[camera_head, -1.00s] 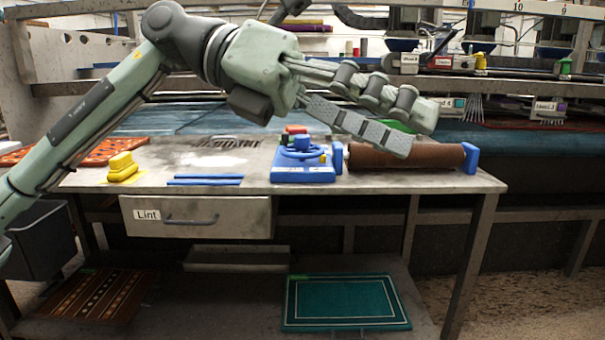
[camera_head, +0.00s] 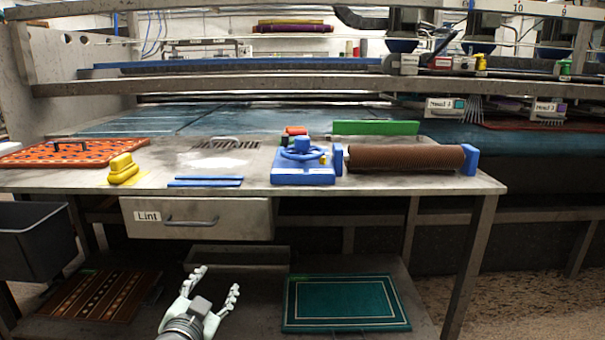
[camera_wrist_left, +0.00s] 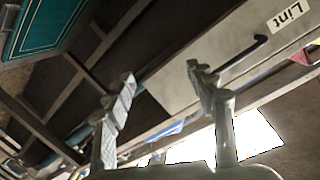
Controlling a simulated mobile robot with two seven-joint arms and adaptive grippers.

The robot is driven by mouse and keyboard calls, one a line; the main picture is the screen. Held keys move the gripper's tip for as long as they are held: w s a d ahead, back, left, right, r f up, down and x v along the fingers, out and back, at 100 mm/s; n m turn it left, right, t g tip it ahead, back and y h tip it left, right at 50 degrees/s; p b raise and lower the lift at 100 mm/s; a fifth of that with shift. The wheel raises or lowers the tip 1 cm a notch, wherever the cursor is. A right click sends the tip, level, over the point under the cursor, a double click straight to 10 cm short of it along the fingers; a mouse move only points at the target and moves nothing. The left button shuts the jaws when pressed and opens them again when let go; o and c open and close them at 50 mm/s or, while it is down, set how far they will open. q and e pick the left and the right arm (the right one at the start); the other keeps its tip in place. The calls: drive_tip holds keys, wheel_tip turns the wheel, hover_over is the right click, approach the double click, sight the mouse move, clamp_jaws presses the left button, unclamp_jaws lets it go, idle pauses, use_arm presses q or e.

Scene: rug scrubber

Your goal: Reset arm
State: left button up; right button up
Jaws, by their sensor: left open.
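My left gripper (camera_head: 213,285) is low in the head view, in front of the table's lower shelf. Its two fingers are spread apart with nothing between them. In the left wrist view the open fingers (camera_wrist_left: 160,85) show again, with the drawer marked "Lint" (camera_wrist_left: 240,65) beyond them at the upper right. My right gripper is not in view.
The metal table (camera_head: 260,182) carries a brown roller (camera_head: 405,158), a blue device (camera_head: 302,172), blue strips (camera_head: 205,181), a yellow piece (camera_head: 123,170) and an orange rug (camera_head: 75,152). A green rug (camera_head: 347,303) lies on the shelf. A dark bin (camera_head: 35,242) stands left.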

use_arm(q)
drive_tip(key=s+a+f+n+g+y, duration=0.1)
drive_tip(key=s+a+f+g, duration=0.2)
drive_tip(key=s+f, duration=0.4)
drive_tip(key=s+a+f+n+g+y, duration=0.1)
drive_tip(key=s+a+f+n+g, duration=0.3)
drive_tip(key=f, duration=0.6)
drive_tip(key=s+a+f+g, duration=0.1)
drive_tip(key=s+f+g, duration=0.2)
drive_tip(key=s+f, duration=0.3)
drive_tip(key=s+f+g, duration=0.3)
drive_tip(key=s+f, duration=0.2)
drive_tip(key=s, duration=0.9)
drive_tip(key=shift+s+a+f, duration=0.2)
drive_tip(key=shift+a+f, duration=0.15)
drive_tip(key=shift+a, duration=0.05)
